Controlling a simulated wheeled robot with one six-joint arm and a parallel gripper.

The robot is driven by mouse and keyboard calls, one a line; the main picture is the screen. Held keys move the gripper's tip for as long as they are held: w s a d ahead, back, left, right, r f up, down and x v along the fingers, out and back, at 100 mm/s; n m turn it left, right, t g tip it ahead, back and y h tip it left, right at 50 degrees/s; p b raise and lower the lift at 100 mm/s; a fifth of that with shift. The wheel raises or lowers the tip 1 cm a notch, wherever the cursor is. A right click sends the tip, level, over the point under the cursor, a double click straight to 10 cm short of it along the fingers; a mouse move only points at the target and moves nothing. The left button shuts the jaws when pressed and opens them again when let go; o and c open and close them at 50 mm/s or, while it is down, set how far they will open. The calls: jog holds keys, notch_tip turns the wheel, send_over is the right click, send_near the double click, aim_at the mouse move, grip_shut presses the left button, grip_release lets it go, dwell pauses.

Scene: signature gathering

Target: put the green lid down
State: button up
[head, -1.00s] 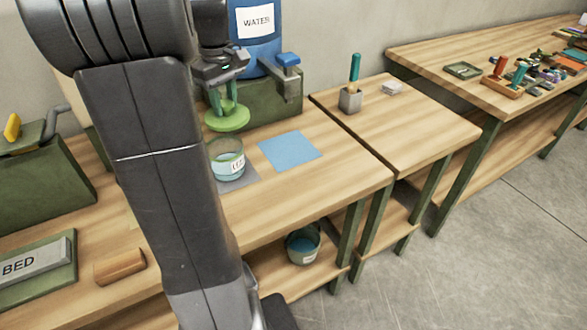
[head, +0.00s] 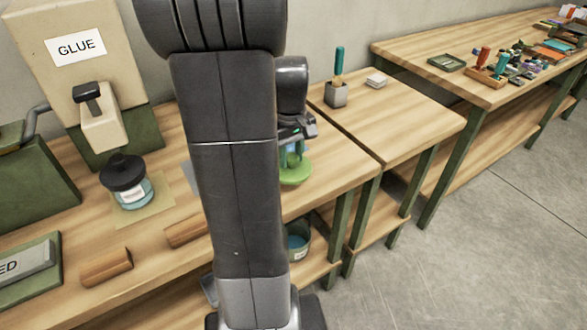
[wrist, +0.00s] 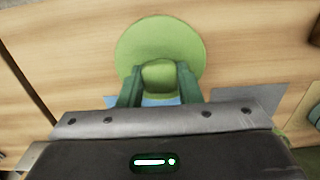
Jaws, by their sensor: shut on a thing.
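The green lid (head: 297,172) is a round disc with a knob. My gripper (head: 292,150) is shut on its knob and holds the lid over the right part of the workbench, near the bench's right end. In the wrist view the lid (wrist: 160,35) shows beyond the two green fingers, with the knob (wrist: 159,78) between them. I cannot tell whether the lid touches the bench. My arm hides part of the bench left of the lid.
A glue dispenser (head: 75,50) and a black-lidded jar (head: 134,192) stand left of my arm. Wooden blocks (head: 106,267) lie at the front left. A small side table (head: 390,120) with a brush holder (head: 336,95) stands to the right. A pot (head: 299,240) sits on the lower shelf.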

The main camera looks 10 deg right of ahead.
aim_at(291, 168)
jog(key=shift+f, duration=2)
jog(key=shift+f, duration=0.15)
jog(key=o, duration=0.9)
jog(key=shift+o, duration=0.2)
notch_tip(291, 168, up, 12)
jog(key=shift+r+p, duration=0.15)
jog(key=shift+p, duration=0.15)
jog(key=shift+f+b, duration=0.3)
jog(key=shift+f, duration=4.15)
